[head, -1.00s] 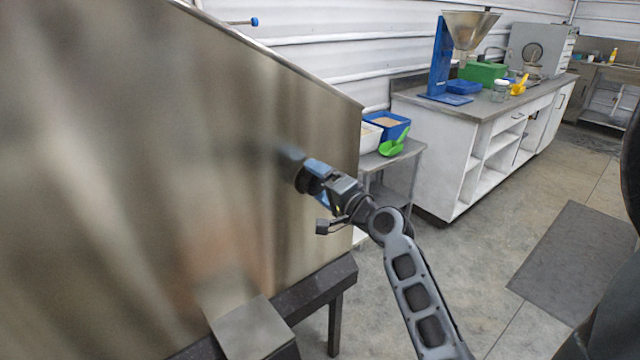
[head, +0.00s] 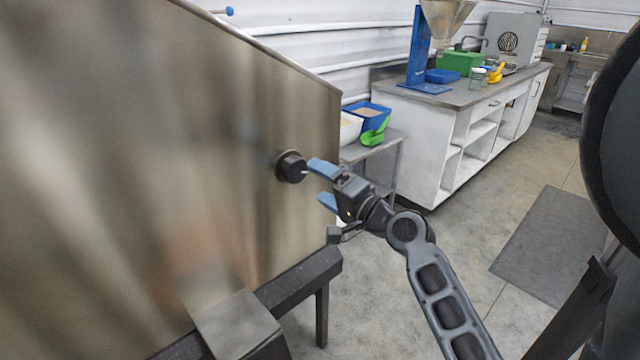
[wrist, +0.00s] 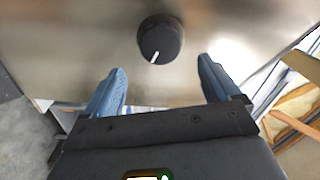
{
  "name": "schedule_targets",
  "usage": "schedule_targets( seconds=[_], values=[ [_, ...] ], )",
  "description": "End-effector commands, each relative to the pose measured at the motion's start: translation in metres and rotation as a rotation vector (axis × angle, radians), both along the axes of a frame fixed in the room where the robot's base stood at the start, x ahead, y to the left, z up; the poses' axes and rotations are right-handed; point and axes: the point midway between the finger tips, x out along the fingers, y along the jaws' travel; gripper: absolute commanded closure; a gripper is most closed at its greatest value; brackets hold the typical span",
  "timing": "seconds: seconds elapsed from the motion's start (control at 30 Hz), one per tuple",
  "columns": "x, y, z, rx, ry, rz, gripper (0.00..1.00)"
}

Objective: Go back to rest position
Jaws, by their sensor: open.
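My gripper (head: 318,184) is open and empty in the head view, its blue fingers spread just to the right of a black knob (head: 291,167) on the steel hopper (head: 200,130). In the wrist view the knob (wrist: 160,40) sits ahead of and between the two blue fingers, apart from both. Its white pointer mark points down and slightly left there. My gripper (wrist: 160,85) holds nothing.
A small side table (head: 370,152) with a blue bin (head: 368,113) and a green scoop (head: 375,133) stands behind my gripper. A long white counter (head: 440,130) runs along the back right.

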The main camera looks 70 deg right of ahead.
Motion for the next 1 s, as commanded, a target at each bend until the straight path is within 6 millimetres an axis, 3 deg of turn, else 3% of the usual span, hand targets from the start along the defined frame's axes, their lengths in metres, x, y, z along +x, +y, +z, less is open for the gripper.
schedule_targets(
  seconds=[0.47, 0.57, 0.67, 0.83, 1.0],
  values=[
    [0.0, 0.0, 0.0, -0.001, 0.001, 0.001, 0.1],
    [0.001, 0.008, -0.006, -0.013, 0.025, 0.007, 0.1],
    [0.001, 0.031, -0.022, -0.056, 0.097, 0.024, 0.1],
    [-0.008, 0.096, -0.057, -0.213, 0.285, 0.091, 0.1],
    [-0.03, 0.164, -0.078, -0.418, 0.444, 0.191, 0.1]
  ],
)
